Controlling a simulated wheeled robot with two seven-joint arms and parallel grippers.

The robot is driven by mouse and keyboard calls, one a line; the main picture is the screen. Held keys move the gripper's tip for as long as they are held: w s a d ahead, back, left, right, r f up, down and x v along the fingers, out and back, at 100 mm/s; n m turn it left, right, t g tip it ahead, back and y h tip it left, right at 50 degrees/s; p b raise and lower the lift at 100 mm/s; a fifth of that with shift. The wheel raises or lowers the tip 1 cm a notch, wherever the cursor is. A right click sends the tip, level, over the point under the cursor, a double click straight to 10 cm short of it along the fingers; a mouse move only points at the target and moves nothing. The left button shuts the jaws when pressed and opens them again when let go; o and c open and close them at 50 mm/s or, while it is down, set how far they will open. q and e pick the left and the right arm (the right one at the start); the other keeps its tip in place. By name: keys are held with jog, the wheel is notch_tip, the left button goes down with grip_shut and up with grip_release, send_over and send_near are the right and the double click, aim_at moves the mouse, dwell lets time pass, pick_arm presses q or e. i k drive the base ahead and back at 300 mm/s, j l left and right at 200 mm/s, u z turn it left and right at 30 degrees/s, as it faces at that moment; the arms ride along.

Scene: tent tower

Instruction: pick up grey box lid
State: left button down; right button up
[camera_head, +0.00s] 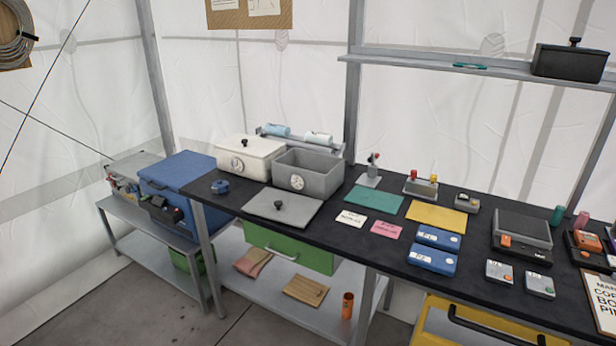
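The grey box lid (283,215) lies flat on the dark tabletop, with a round black knob (279,205) in its middle. It is in front of the open grey box (303,179), which has a round label on its front. The lid's front edge is near the table's front edge. Neither of my grippers shows in the head view.
A white box with its lid on (249,157) stands left of the grey box. A blue cooler-like box (180,170) is further left on a lower bench. A small blue object (220,187) lies left of the lid. Green (374,198) and yellow (436,216) mats lie to the right.

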aim_at(293, 210)
jog(key=i+j+z, duration=0.2)
jog(key=z, duration=0.25)
jog(key=i+j+z, duration=0.15)
jog(key=j+z, duration=0.25)
jog(key=l, duration=0.1)
